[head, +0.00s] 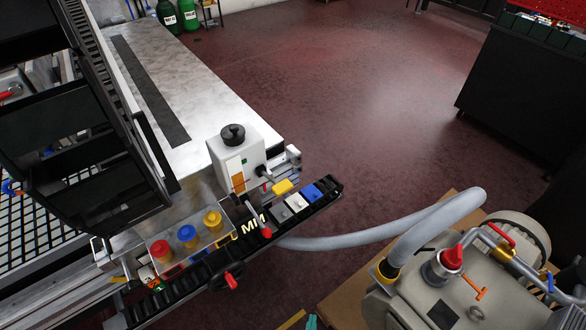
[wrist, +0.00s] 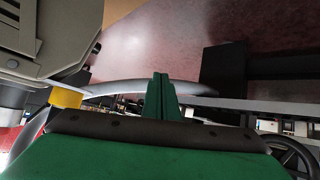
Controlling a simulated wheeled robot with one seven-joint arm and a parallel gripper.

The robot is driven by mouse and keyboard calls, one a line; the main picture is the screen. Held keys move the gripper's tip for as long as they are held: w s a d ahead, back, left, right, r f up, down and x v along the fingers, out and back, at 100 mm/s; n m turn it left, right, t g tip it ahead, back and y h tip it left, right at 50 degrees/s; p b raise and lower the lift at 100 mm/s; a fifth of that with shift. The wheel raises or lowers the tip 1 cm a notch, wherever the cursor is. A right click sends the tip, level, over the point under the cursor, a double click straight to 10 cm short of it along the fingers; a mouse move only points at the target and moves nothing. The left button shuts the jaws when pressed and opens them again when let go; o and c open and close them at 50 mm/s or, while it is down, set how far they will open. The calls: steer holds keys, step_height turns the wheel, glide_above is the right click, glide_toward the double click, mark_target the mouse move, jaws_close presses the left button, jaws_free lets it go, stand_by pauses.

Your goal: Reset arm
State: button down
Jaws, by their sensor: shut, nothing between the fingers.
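My gripper (wrist: 162,92) shows in the wrist view as green fingers pressed together, with nothing between them. They point over the floor, with a grey hose passing behind them. In the head view only a small teal tip (head: 311,322) shows at the bottom edge; I cannot tell for sure that it is part of my gripper. My arm is otherwise out of the head view.
The vacuum grid table (head: 180,75) stands at left, with a control box (head: 236,155) and red, blue and yellow knobs (head: 187,235). A pump (head: 450,285) with a grey hose (head: 350,238) stands lower right. A dark cabinet (head: 520,105) is upper right. The middle floor is open.

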steer(key=s+a+r+t, duration=0.1)
steer(key=s+r, duration=0.3)
steer(key=r, duration=0.6)
steer(key=s+a+r+t+y, duration=0.1)
steer(key=s+r, duration=0.4)
steer(key=r, duration=0.5)
steer(key=s+a+r+n+t+y, duration=0.1)
steer(key=s+a+r+t, duration=0.2)
steer(key=r, duration=0.7)
steer(key=shift+s+a, duration=0.65)
steer(key=shift+s, duration=0.05)
steer(key=shift+w, duration=0.1)
